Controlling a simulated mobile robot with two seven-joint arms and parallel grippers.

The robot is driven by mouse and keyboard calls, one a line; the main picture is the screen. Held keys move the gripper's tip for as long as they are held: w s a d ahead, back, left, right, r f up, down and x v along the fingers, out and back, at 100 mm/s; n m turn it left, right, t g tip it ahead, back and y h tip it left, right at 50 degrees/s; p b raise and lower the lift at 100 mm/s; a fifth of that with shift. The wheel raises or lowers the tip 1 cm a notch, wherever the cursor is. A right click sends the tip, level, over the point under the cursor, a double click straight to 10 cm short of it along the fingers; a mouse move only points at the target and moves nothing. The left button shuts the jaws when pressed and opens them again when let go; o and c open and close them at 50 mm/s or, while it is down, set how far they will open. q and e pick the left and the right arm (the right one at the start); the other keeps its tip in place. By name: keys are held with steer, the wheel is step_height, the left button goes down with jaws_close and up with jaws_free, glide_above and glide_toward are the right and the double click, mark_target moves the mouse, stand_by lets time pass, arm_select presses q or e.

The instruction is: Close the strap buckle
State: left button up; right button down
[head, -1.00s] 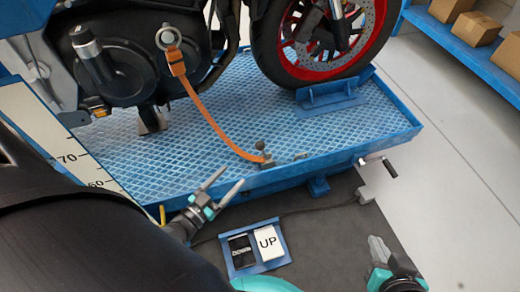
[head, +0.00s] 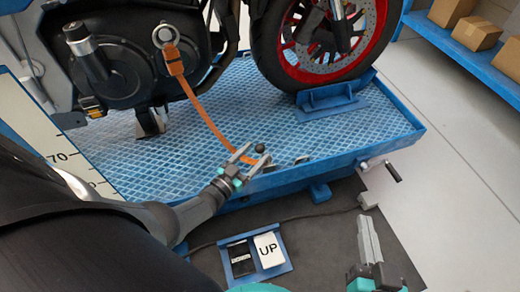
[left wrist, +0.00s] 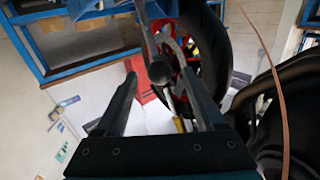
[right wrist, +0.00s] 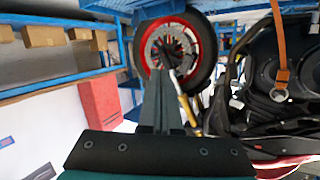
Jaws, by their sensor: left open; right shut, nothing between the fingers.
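The orange strap (head: 205,115) runs from a ring on the motorcycle down to the front edge of the blue platform. At its lower end is the buckle, with a dark round knob (head: 260,148); my left gripper hides much of the buckle. My left gripper (head: 251,157) is open at the buckle, its fingers on either side of the knob. In the left wrist view the knob (left wrist: 160,71) shows between the open fingers (left wrist: 160,92); contact cannot be told. My right gripper (head: 369,232) is shut and empty, away to the right over the floor; its fingers (right wrist: 160,98) are together.
The blue platform (head: 300,125) has a raised rim and a crank handle (head: 391,171) at its front right. A pedal box with an UP plate (head: 269,250) lies on the dark mat below. Motorcycle wheel (head: 325,40) stands behind. Floor at right is clear.

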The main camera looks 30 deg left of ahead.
arm_select(q)
steer(key=shift+w+d+b, duration=0.2)
steer(key=shift+w+b, duration=0.3)
steer(key=shift+w, duration=1)
arm_select(e)
steer(key=shift+s+a+r+m+t+y, duration=0.15)
steer(key=shift+s+a+r+t, duration=0.15)
steer(key=shift+t, duration=0.25)
steer(key=shift+s+a+r+m+t+y, duration=0.2)
steer(key=shift+r+t, duration=0.2)
steer(key=shift+t, duration=0.15)
arm_select(q)
steer(key=shift+c, duration=0.2)
jaws_close()
